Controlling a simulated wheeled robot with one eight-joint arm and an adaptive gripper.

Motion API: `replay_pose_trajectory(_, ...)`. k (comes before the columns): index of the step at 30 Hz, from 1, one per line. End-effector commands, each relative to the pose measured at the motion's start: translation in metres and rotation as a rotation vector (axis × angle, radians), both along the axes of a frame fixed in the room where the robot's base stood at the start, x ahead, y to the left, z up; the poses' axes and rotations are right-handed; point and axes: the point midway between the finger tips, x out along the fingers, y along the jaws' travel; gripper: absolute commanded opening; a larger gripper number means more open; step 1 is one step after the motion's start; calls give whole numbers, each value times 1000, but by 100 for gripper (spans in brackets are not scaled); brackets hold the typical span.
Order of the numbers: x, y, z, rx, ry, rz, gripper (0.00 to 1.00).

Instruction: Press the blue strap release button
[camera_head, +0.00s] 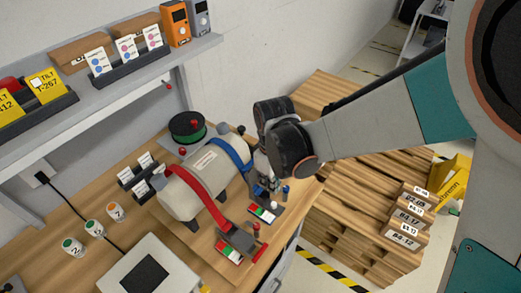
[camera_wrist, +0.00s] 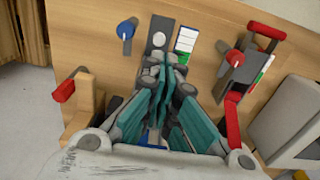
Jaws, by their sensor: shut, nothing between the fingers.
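In the wrist view my gripper (camera_wrist: 162,62) is shut and empty, its fingertips by a dark grey plate with a pale round spot (camera_wrist: 161,36). A round blue part (camera_wrist: 126,29) on a grey stem stands left of the fingertips; it may be the blue release button. It seems to show in the head view (camera_head: 286,189), just right of my gripper (camera_head: 264,187). The blue strap (camera_head: 230,149) runs over a beige tank (camera_head: 192,187) towards my gripper. My gripper hides most of the blue strap's fitting. I cannot tell whether the fingertips touch anything.
A red strap (camera_head: 187,172) crosses the tank to a grey fitting (camera_head: 239,240) with red parts, nearer the front. Label cards (camera_head: 264,212) lie beside the fittings. A shelf (camera_head: 130,73) overhangs the bench at left. Stacked boards (camera_head: 375,215) stand to the right.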

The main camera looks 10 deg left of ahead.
Motion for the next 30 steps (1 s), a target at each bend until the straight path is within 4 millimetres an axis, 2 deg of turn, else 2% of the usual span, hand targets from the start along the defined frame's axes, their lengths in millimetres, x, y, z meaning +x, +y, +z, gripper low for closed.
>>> replay_pose_trajectory(1, 1, 0, -15, 0, -1, -2, 0)
replay_pose_trajectory(3, 2, 0, -27, 0, -1, -3, 0)
replay_pose_trajectory(12, 3, -1, -66, 0, -1, -5, 0)
replay_pose_trajectory(17, 4, -1, -73, 0, -1, -6, 0)
replay_pose_trajectory(30, 4, -1, -76, 0, -1, -6, 0)
